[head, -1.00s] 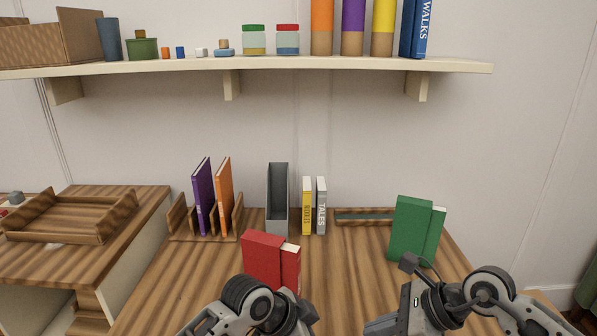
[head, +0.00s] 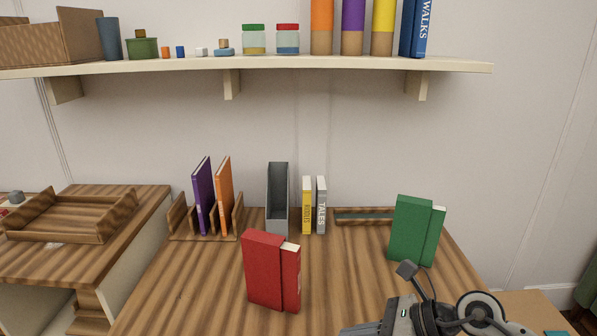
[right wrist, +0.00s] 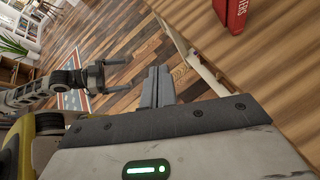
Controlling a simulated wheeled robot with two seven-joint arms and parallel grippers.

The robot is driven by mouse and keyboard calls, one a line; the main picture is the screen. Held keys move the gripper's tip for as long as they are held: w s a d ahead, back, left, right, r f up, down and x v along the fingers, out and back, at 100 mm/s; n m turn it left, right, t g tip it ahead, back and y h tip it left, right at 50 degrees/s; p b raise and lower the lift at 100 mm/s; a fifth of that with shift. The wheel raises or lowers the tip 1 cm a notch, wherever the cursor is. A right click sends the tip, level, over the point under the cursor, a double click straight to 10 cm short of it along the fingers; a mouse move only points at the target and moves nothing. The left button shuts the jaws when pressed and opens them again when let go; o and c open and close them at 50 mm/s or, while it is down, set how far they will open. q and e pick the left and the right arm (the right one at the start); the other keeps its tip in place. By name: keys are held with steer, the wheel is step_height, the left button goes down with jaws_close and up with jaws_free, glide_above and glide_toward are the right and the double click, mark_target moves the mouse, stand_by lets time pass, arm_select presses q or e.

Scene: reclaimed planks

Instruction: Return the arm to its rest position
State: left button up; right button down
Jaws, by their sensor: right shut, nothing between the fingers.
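My right arm shows at the lower right of the head view, low over the near right part of the desk (head: 190,290). My right gripper (right wrist: 157,87) is in the right wrist view, with its two fingers together and nothing between them. It is off the desk's edge, above the floor. My left gripper (right wrist: 112,74) shows in the right wrist view with its fingers apart and empty, also over the floor. It is out of the head view.
Red books (head: 268,272) stand near the desk's front middle; green books (head: 412,230) stand at the right. A rack (head: 178,218) with purple and orange books, a grey holder (head: 277,205) and yellow and grey books (head: 307,205) stand behind. A shelf (head: 290,65) runs above.

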steer(key=s+a+r+m+t+y, duration=0.25)
steer(key=a+m+t+y, duration=0.2)
steer(key=m, duration=0.45)
steer(key=s+d+f+m+t+h, duration=0.1)
steer(key=d+f+m+t+h, duration=0.35)
steer(key=m, duration=0.95)
steer(key=s+d+f+m+t+h, duration=0.1)
steer(key=d+f+m+t+h, duration=0.35)
steer(key=m, duration=0.85)
steer(key=s+d+f+m+g+h, duration=0.1)
steer(key=s+f+m+g+h, duration=0.3)
steer(key=s+f+m, duration=0.5)
step_height(320, 180, down, 3)
steer(key=g, duration=0.2)
steer(key=shift+s+d+g, duration=0.25)
steer(key=shift+d+g, duration=0.1)
steer(key=shift+d, duration=0.05)
